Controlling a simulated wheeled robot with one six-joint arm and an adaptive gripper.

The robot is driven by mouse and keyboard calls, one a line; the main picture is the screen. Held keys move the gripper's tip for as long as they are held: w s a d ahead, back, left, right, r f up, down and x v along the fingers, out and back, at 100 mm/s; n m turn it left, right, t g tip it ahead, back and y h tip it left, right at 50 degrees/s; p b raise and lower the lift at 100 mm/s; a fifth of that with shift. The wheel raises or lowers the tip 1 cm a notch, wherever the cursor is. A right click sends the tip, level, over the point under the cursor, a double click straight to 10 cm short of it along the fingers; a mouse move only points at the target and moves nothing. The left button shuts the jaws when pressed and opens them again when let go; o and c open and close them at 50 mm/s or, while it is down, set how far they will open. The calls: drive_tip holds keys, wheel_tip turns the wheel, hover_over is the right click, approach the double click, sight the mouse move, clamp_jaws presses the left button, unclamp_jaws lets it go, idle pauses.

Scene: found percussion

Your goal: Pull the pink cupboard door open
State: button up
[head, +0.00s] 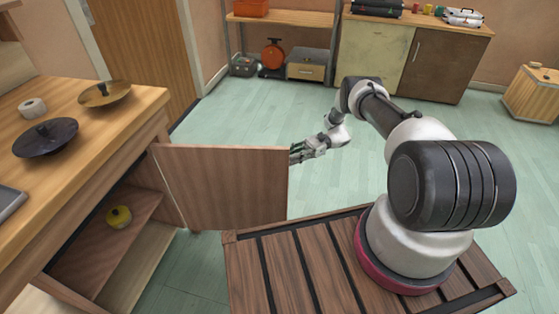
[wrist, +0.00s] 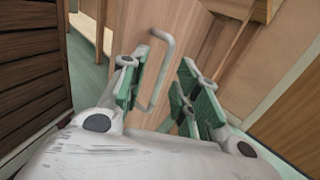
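The cupboard door (head: 222,187), pinkish-brown wood rather than plain pink, stands swung out from the wooden counter at the left of the head view. The cupboard's inside shows behind it. The door's face also shows in the wrist view (wrist: 190,30), with a pale bar handle (wrist: 166,65) on it. My gripper (head: 297,153) is at the door's free right edge in the head view. In the wrist view its green-padded fingers (wrist: 162,92) are apart, with the handle seen in the gap between them. I cannot tell whether a finger touches it. The handle is hidden in the head view.
A dark lidded pan (head: 45,138), a brass-coloured lid (head: 104,94) and a white roll (head: 33,108) lie on the counter (head: 75,185). A yellow round object (head: 119,217) sits on the cupboard's shelf. The green floor (head: 250,115) beyond the door is clear.

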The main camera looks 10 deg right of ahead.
drive_tip(key=v, duration=0.4)
drive_tip(key=shift+f, duration=0.1)
idle(0.3)
